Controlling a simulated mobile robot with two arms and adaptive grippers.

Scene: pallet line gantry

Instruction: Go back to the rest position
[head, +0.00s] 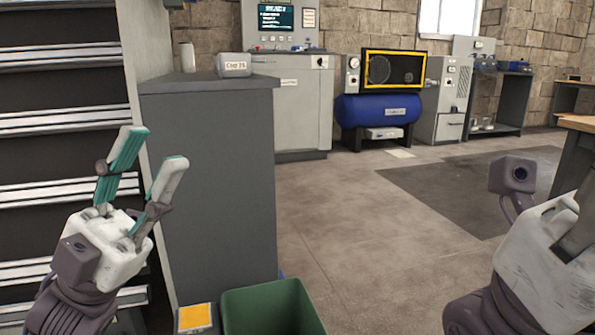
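My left gripper (156,147) is raised at the left, in front of the drawer cabinet (65,160). Its two fingers with teal pads point up and stand apart, with nothing between them. My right gripper (545,262) is at the right edge. Its white body and wrist show, but its fingertips are out of the picture or hidden, so I cannot tell whether it is open or shut.
A grey cabinet (215,170) with a labelled box (233,65) on top stands beside the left gripper. A green bin (268,308) is at the bottom. Machines and a blue tank (377,110) line the back wall. The middle floor is clear.

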